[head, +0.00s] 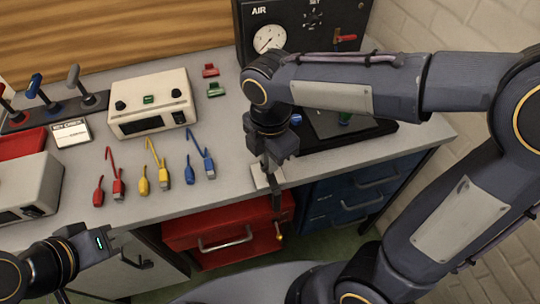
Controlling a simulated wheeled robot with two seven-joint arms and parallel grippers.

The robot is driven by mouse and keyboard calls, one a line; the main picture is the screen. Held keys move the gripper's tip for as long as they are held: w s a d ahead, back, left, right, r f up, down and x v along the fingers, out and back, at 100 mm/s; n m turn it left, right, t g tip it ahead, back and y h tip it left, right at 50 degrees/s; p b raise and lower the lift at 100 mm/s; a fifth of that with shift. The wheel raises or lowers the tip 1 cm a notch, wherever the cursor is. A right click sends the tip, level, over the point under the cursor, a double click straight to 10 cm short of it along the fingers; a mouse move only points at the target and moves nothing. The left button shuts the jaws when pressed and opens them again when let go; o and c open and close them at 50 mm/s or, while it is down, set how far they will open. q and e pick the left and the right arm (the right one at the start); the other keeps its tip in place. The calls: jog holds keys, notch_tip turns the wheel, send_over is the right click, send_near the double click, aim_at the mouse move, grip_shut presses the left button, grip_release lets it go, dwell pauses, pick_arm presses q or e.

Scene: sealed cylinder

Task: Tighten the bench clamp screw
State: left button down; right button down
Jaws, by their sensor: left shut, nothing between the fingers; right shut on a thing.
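A bench clamp (262,179) with a pale plate sits at the front edge of the bench, in the middle of the head view. Its screw (279,230) hangs below the edge in front of the red drawers, with a brass and red end showing. My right gripper (276,206) reaches down from above at the clamp and is shut on the clamp screw. The gripper hides much of the clamp and the exact contact. My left gripper (146,264) is at the lower left, in front of the bench, shut and empty.
A black air panel (300,30) stands behind. Red drawers (225,238) and blue drawers (345,195) are below. My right arm spans the right side.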

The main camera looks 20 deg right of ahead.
jog(key=m, duration=0.4)
jog(key=shift+m+p, duration=0.3)
jog(key=c, duration=1.4)
grip_release()
jog(key=shift+c, duration=0.2)
notch_tip(320, 180, up, 8)
jog(key=shift+f, duration=0.1)
jog(key=s+d+f+m+t+y, duration=0.3)
jog(key=s+d+m, duration=0.7)
jog(key=m, duration=0.9)
notch_tip(320, 180, down, 2)
jog(key=t, duration=0.2)
jog(key=shift+s+d+f+m+t+y, duration=0.25)
jog(key=shift+s+d+m+t+y, duration=0.05)
jog(key=shift+s+d+m+y, duration=0.1)
